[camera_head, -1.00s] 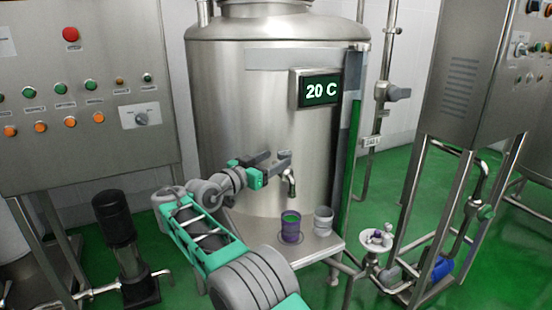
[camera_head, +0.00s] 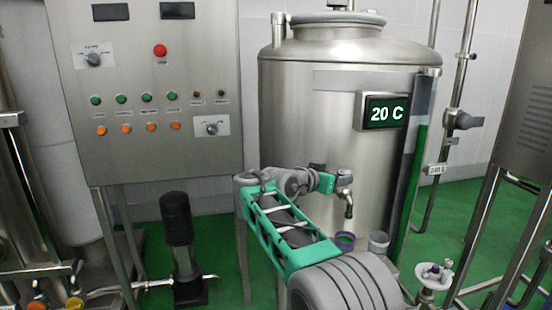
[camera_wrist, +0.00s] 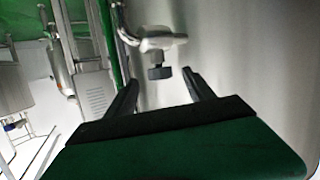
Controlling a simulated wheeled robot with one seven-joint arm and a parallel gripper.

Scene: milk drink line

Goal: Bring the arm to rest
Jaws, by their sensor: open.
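My arm (camera_head: 285,225) reaches up and forward in front of the steel tank (camera_head: 320,120), folded at the elbow. My gripper (camera_wrist: 160,85) shows in the wrist view with its two dark fingers spread and nothing between them. Beyond the fingertips is the tank's tap (camera_wrist: 160,45), apart from them. In the head view my gripper is small, near the tap (camera_head: 346,195), and partly hidden by my arm.
A purple cup (camera_head: 344,240) with green inside and a grey cup (camera_head: 379,242) stand below the tap, partly behind my arm. A control panel (camera_head: 145,90) is at left, a black pump (camera_head: 180,240) below it. A steel frame (camera_head: 490,240) stands at right.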

